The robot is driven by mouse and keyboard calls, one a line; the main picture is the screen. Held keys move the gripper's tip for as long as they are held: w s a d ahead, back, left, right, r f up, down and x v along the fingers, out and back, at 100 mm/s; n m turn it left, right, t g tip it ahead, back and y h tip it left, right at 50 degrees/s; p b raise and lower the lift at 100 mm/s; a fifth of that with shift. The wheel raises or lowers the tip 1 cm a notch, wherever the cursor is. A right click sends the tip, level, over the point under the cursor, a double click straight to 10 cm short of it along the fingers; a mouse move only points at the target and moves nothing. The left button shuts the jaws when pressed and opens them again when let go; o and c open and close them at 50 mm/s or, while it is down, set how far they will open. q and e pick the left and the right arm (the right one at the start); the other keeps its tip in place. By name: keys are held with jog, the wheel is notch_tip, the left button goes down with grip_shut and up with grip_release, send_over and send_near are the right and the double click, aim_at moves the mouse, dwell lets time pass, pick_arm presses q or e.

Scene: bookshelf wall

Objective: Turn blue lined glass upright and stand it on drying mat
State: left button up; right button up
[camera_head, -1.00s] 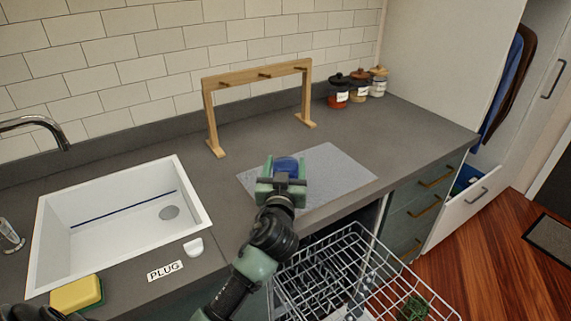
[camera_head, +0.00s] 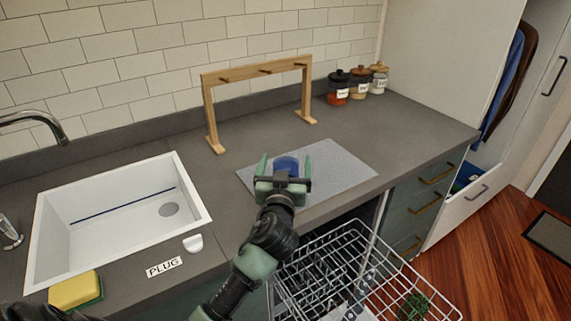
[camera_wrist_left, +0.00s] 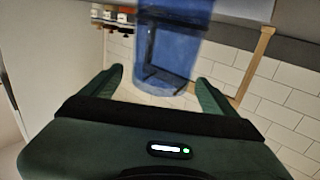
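The blue glass (camera_head: 287,164) is on the grey drying mat (camera_head: 342,168), mostly hidden behind my left gripper (camera_head: 285,163) in the head view. In the left wrist view the see-through blue glass (camera_wrist_left: 170,45) lies between and beyond the fingers of my left gripper (camera_wrist_left: 160,77). The fingers are spread with gaps on both sides of the glass, so the gripper is open. The glass looks upright on the mat, but I cannot tell which end is its rim. My right gripper is not in view.
A wooden rack (camera_head: 258,75) stands behind the mat. Several lidded jars (camera_head: 359,85) stand at the back right. The white sink (camera_head: 50,240) and a yellow sponge (camera_head: 75,290) are at left. An open wire dishwasher rack (camera_head: 350,265) is below the counter edge.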

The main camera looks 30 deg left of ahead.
pick_arm(q)
jog(key=shift+f, duration=0.1)
jog(key=b+v, duration=0.1)
jog(key=v, duration=0.5)
jog(key=shift+s+d, duration=0.1)
jog(key=shift+s, duration=0.1)
jog(key=shift+s+d+b, duration=0.25)
jog(key=shift+s+b, duration=0.1)
jog(key=shift+s, duration=0.25)
